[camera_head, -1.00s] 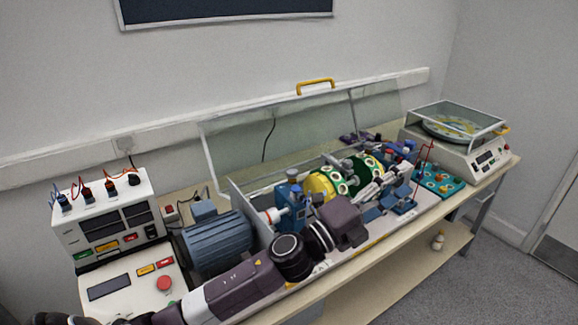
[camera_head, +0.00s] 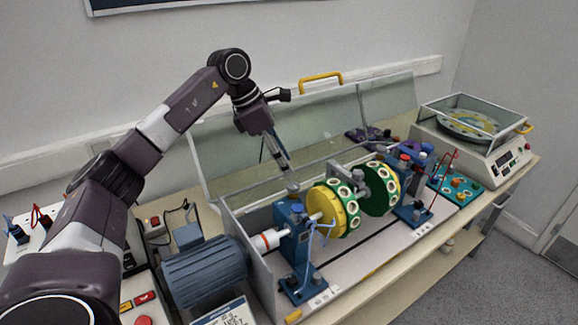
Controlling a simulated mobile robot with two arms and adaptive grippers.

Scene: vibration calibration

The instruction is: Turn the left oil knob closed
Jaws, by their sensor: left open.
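The left blue bearing stand (camera_head: 292,238) stands in the rig's front left part, on the shaft beside the yellow disc (camera_head: 322,212). The left oil knob is on or near its top; it is too small and partly covered to make out its setting. My left gripper (camera_head: 292,186) reaches down from above, its tips just over the top of this stand. It is open, with nothing seen between its fingers; I cannot tell whether it touches the knob. The right blue stand (camera_head: 413,192), with small red-topped parts, is farther right. My right gripper is not in view.
The clear hinged cover (camera_head: 225,160) stands raised behind the rig, with a yellow handle (camera_head: 320,77) above. A blue motor (camera_head: 205,270) is at left. Green rotor discs (camera_head: 378,200) lie along the shaft. A balance machine (camera_head: 470,145) stands at far right.

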